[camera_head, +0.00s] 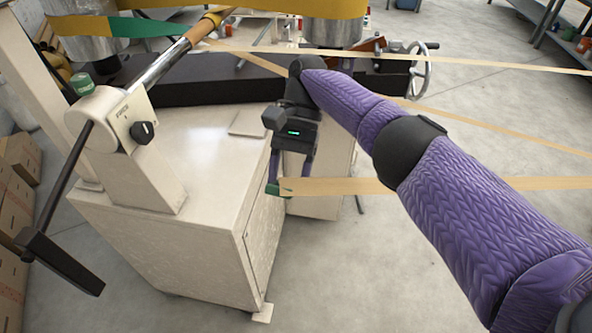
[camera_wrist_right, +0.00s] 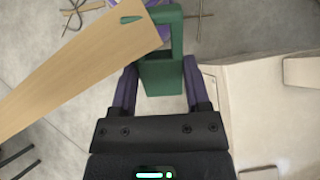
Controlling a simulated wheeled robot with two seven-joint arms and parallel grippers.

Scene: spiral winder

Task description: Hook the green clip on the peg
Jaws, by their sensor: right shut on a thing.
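The green clip (camera_wrist_right: 160,78) is a block with an open loop at its far end, clearest in the right wrist view. In the head view only a small part of the clip (camera_head: 272,189) shows. My right gripper (camera_wrist_right: 159,90) is shut on the clip, one purple finger on each side. In the head view my right gripper (camera_head: 291,165) hangs beside the right side of the cream cabinet. A tan strip (camera_wrist_right: 85,70) meets the clip and runs away from it. I cannot make out the peg for certain. My left gripper is not in view.
The cream cabinet (camera_head: 200,245) carries a bearing block with a black knob (camera_head: 142,132) and a slanted shaft (camera_head: 165,65). A black handle (camera_head: 62,262) sticks out at left. Tan strips (camera_head: 480,125) cross at right. A handwheel (camera_head: 418,70) stands behind. Floor in front is clear.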

